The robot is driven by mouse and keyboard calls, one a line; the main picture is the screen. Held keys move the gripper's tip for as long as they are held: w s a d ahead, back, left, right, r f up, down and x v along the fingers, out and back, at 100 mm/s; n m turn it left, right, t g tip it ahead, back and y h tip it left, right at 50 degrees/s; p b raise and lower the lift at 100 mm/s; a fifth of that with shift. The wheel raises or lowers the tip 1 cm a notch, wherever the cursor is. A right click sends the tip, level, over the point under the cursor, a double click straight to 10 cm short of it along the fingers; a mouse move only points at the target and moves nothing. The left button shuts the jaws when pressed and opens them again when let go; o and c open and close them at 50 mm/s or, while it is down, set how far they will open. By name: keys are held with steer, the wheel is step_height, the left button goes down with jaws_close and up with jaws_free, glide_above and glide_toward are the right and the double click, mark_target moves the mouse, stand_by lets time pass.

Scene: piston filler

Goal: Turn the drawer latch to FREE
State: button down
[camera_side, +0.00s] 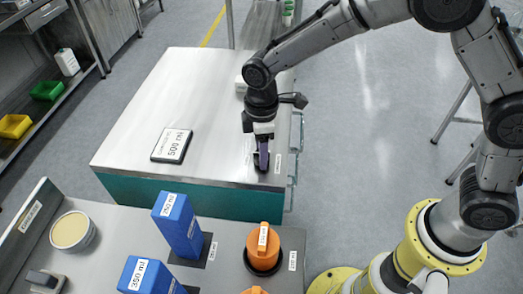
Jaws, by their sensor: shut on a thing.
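My gripper (263,160) points down at the front right corner of the steel-topped table (140,110). It is shut on a small part there, which I take to be the drawer latch; the fingers hide most of it. A purple piece shows at the fingers. A small white label (278,163) is just right of the fingers. The latch's setting cannot be read at this size.
A display plate marked 500 ml (172,145) lies on the table. In front, a grey bench (215,275) bears blue blocks (178,226) labelled 250 ml and 350 ml, orange knobs (264,245) and a round tub (72,231).

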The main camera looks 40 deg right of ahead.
steer(key=shift+r, duration=0.1)
steer(key=shift+c, duration=1.8)
jaws_free()
step_height(320, 180, up, 14)
steer(key=shift+d, duration=0.1)
